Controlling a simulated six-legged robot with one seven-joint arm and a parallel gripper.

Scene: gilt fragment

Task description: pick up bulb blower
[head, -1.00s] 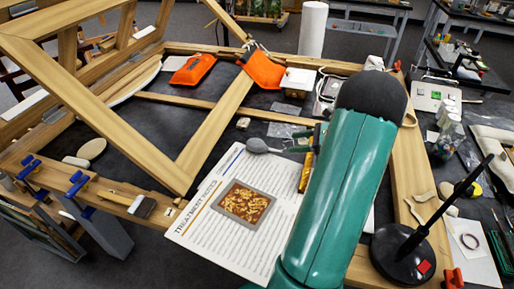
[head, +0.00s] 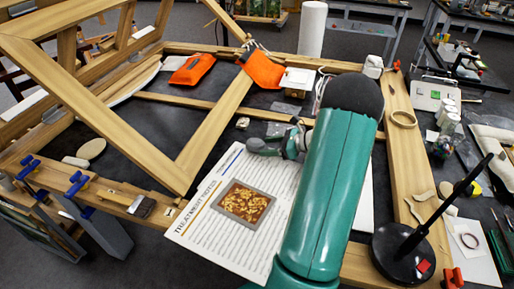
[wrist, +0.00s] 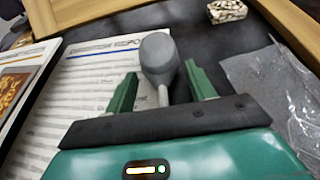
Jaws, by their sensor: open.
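The bulb blower is a grey rubber bulb with a thin pale nozzle. In the wrist view the bulb blower (wrist: 158,56) has its round bulb just ahead of the fingertips, and its nozzle points back between the fingers. My gripper (wrist: 162,84) is open, with one green finger on each side of the nozzle and no clear grip on it. In the head view the bulb blower (head: 255,145) lies at the top edge of the printed sheet, partly hidden by my gripper (head: 277,148). Whether the fingers touch it cannot be told.
The printed notes sheet (head: 212,226) bears a framed gilt fragment (head: 243,203). A clear plastic bag (wrist: 268,90) lies right of my gripper, and a small patterned block (wrist: 227,11) lies beyond. Wooden frame bars (head: 217,133) surround the dark tabletop.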

